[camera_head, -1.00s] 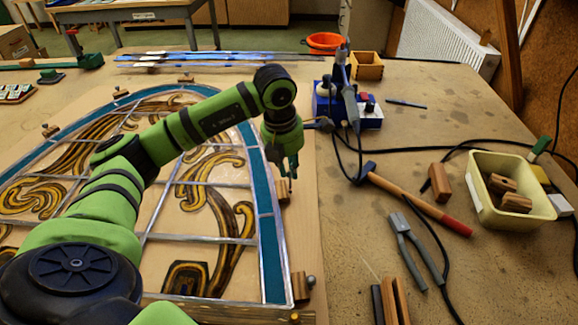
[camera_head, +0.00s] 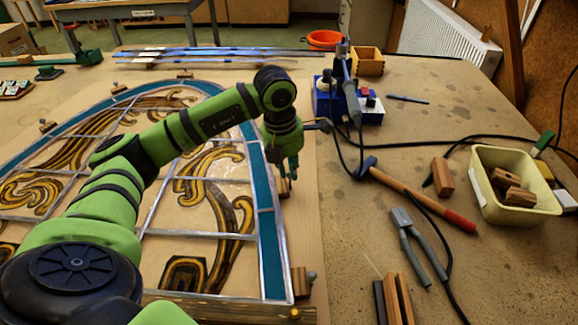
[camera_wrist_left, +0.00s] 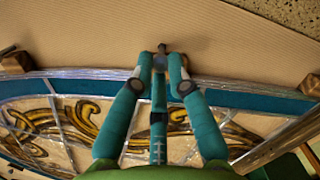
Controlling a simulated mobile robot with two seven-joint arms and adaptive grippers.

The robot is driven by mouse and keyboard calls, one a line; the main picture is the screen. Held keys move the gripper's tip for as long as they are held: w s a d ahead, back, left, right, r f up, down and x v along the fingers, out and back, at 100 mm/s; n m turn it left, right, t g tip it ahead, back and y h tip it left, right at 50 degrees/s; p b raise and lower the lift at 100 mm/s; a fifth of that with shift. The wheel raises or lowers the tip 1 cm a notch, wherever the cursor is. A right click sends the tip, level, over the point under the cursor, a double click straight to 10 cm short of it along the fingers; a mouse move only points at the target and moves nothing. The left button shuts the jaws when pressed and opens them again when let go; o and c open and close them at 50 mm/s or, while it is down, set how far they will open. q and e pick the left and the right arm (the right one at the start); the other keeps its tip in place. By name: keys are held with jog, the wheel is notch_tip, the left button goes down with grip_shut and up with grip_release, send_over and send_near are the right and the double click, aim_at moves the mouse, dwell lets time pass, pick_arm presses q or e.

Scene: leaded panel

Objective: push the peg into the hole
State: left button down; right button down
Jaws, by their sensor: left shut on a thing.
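My left gripper (camera_head: 287,174) points down at the right border of the leaded panel (camera_head: 268,235). In the left wrist view its teal fingers (camera_wrist_left: 160,84) are closed around a small dark, round-headed peg (camera_wrist_left: 161,50). The peg's head shows just beyond the fingertips, over the bare board. A wooden block (camera_head: 283,188) shows just below the gripper in the head view, partly covered by the fingers. The hole is hidden, so I cannot tell how deep the peg sits. My right gripper is not in view.
Other wooden blocks, one at the panel's lower right (camera_head: 300,281), edge the panel. To the right lie a hammer (camera_head: 420,199), pliers (camera_head: 418,243) and a cream tub (camera_head: 484,203). A blue soldering station (camera_head: 325,97) with dark cables stands behind the gripper.

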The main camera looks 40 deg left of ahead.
pick_arm(q)
jog(key=c, duration=1.1)
grip_release()
jog(key=r, duration=0.4)
jog(key=s+r, duration=0.1)
jog(key=r, duration=0.7)
jog(key=shift+s+a, duration=0.25)
jog(key=shift+s, duration=0.05)
jog(key=shift+f, duration=0.1)
